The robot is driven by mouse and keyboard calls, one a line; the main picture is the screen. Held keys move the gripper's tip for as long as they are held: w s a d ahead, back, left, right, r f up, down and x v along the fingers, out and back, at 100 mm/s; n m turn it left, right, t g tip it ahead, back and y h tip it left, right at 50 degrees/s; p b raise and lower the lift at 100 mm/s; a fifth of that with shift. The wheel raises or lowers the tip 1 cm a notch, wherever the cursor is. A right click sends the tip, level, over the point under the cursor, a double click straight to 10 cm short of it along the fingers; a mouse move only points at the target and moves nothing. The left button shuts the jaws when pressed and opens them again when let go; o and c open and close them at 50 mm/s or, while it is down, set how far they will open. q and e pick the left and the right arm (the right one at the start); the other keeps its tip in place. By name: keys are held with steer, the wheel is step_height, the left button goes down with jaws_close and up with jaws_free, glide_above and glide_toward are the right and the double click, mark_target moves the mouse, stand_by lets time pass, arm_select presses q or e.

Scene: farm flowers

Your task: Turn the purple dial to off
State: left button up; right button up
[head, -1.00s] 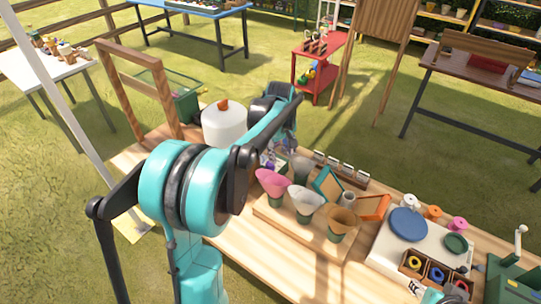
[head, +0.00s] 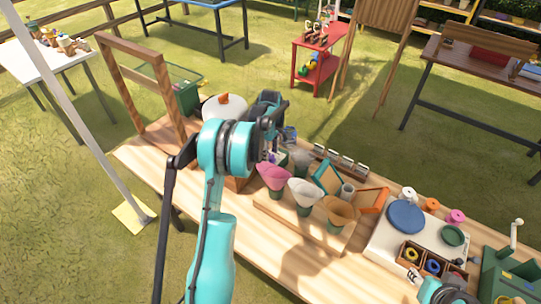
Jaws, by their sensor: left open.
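No purple dial shows clearly. A small purple patch (head: 271,157) shows beside my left arm, by the white drum-shaped container; my arm hides part of this area and I cannot tell what the patch is. My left gripper (head: 287,136) is open over the far left part of the wooden table, behind the paper cones. Its fingers are small and partly hidden by my own arm. My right gripper (head: 414,278) shows only in part at the lower right, near the ring box; its jaws are not clear.
The wooden table (head: 300,262) holds pink, white and tan cones (head: 304,194) on a board. To the right are a white board (head: 385,243) with a blue disc, several spools and a green box (head: 507,275). A wooden frame (head: 150,80) and white container (head: 222,108) stand at left.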

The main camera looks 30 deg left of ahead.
arm_select(q)
steer(key=shift+f, duration=0.3)
jaws_close()
steer(key=shift+m, duration=0.3)
steer(key=m, duration=0.4)
steer(key=shift+m, duration=2.4)
